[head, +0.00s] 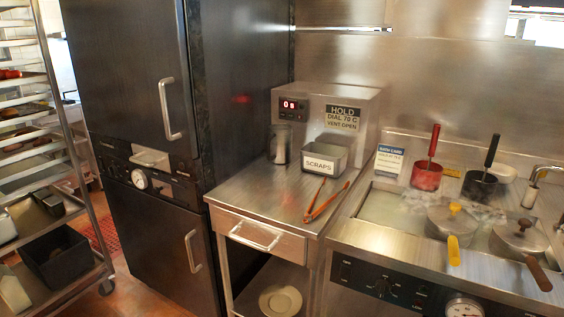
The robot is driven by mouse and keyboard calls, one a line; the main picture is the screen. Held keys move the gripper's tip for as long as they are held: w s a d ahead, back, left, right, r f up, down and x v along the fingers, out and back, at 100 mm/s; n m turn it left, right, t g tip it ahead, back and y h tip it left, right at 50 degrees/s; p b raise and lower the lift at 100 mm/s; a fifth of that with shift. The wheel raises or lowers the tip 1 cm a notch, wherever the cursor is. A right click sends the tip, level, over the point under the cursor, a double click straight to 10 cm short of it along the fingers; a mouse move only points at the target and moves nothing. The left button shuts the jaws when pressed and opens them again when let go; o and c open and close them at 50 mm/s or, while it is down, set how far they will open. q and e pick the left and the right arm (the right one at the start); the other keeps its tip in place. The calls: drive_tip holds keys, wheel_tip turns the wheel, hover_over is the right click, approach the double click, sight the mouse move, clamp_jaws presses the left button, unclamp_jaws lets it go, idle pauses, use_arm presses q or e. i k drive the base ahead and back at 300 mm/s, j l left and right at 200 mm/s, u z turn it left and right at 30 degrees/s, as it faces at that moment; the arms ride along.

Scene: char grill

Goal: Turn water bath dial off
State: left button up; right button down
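The water bath (405,248) is a steel unit at the right with pale, steaming water and pots in it. On its dark front panel is a round black dial (381,287); its pointer position is too small to read. A switch (345,271) sits left of the dial, and a round white gauge (464,307) is to its right, cut by the bottom edge. Neither of my grippers is in view.
Two lidded pots (452,220) stand in the bath, with a yellow handle (453,250) and a brown handle (538,273) overhanging the front edge. Orange tongs (326,200) lie on the steel counter to the left, near a scraps bin (325,158). A tray rack (40,130) stands far left.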

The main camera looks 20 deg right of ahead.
sight(382, 287)
drive_tip(key=z, duration=1.7)
